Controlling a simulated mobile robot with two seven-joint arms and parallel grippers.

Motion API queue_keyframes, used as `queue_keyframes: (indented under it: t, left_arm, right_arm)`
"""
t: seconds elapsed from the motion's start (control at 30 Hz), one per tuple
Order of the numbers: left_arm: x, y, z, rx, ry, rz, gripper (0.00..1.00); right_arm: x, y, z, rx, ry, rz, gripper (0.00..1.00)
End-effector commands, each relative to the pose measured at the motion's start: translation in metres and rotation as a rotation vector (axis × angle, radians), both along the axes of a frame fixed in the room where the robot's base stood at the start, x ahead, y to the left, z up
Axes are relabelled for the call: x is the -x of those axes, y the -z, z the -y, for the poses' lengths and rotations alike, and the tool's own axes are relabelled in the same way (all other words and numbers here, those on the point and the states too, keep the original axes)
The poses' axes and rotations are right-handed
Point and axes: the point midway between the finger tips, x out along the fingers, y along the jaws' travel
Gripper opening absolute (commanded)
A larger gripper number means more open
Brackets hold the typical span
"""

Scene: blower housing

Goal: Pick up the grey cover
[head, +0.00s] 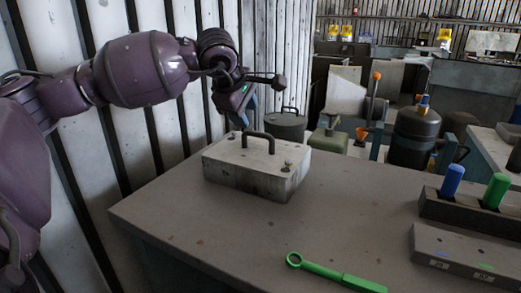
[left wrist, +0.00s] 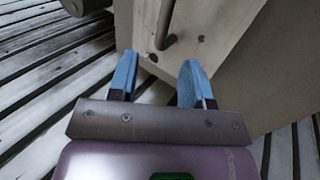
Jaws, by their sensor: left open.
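The grey cover (head: 240,172) is a pale, stained, box-like block lying flat on the near table, with a dark arched handle (head: 258,135) on top and small bolts at its corners. My left gripper (head: 243,108) is above the cover's back left part, just behind the handle in the head view, and does not appear to touch it. In the left wrist view the blue fingers (left wrist: 157,75) are apart with nothing between their tips. The handle (left wrist: 165,30) and the cover's top (left wrist: 190,22) lie beyond them. My right gripper is not in view.
A green wrench (head: 335,273) lies at the table's front. A dark rack with blue and green handled tools (head: 470,208) and a grey block (head: 465,255) stand at the right. Ribbed wall panels (head: 185,130) are close behind on the left. The table middle (head: 345,205) is clear.

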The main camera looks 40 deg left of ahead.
Motion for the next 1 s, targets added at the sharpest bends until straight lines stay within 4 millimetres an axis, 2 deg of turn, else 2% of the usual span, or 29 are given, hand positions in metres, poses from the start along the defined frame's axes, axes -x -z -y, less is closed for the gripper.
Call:
queue_keyframes:
  t: [0.03, 0.1, 0.37, 0.53, 0.7, 1.0]
  left_arm:
    - [-0.006, 0.015, -0.001, 0.003, 0.0, -0.011, 0.45]
    - [-0.012, 0.024, -0.002, 0.003, 0.0, -0.013, 0.45]
    - [-0.02, 0.035, -0.002, 0.002, 0.001, -0.007, 0.45]
    - [-0.031, 0.056, 0.0, 0.003, 0.001, -0.013, 0.45]
    - [-0.043, 0.074, -0.002, 0.002, 0.001, -0.011, 0.45]
    - [-0.045, 0.072, -0.002, 0.002, 0.001, -0.004, 0.44]
  right_arm:
    - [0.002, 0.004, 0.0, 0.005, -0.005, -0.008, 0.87]
    - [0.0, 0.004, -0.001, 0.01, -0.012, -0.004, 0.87]
    - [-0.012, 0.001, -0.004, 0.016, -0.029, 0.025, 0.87]
    - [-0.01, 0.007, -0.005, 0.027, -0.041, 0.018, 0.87]
    - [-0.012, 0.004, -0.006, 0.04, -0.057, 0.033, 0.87]
    - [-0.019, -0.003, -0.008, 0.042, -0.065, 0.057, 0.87]
